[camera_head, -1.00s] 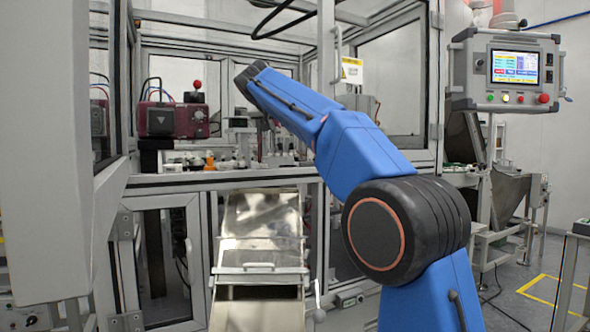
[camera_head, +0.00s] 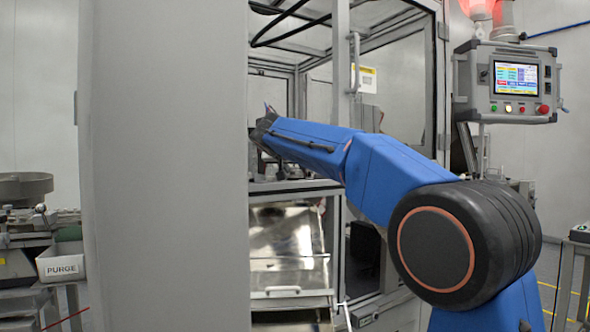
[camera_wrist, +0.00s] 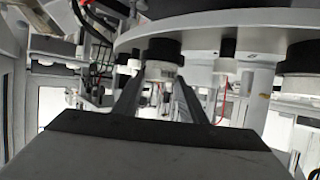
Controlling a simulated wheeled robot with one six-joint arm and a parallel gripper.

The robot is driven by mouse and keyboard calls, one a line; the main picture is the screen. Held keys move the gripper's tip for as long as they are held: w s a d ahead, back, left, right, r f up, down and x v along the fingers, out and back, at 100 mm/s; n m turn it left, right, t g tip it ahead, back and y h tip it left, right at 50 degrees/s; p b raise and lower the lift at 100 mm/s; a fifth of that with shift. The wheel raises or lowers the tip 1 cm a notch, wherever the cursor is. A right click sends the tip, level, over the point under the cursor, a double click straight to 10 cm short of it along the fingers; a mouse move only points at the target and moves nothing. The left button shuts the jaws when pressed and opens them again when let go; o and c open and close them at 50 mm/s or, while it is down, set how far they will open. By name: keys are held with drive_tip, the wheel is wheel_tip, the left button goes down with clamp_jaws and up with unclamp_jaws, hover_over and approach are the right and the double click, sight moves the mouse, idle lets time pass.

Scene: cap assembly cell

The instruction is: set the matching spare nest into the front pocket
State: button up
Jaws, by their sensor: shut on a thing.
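My gripper (camera_wrist: 157,88) shows in the wrist view as two dark fingers reaching away from a wide dark block. They are shut on a small round part (camera_wrist: 163,70), pale with a black section, at their tips; I cannot tell for sure that it is the matching spare nest. A pale round plate (camera_wrist: 215,28) lies close by at the top, with black round pieces along its edge. In the head view my gripper is hidden, as my blue arm's far end meets a large grey upright. I cannot make out the front pocket in either view.
In the head view, the cell frame (camera_head: 340,230) stands around the work area, with a metal chute (camera_head: 290,245) below. A control panel (camera_head: 516,84) hangs at right under a red-lit beacon (camera_head: 482,8). A white PURGE bin (camera_head: 62,265) is at far left.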

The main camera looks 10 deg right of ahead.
drive_tip(key=shift+f, duration=0.35)
drive_tip(key=o, duration=1.1)
drive_tip(key=shift+c, duration=0.2)
drive_tip(key=shift+r, duration=0.1)
drive_tip(key=shift+r, duration=0.2)
drive_tip(key=v, duration=1.2)
drive_tip(key=shift+r, duration=0.15)
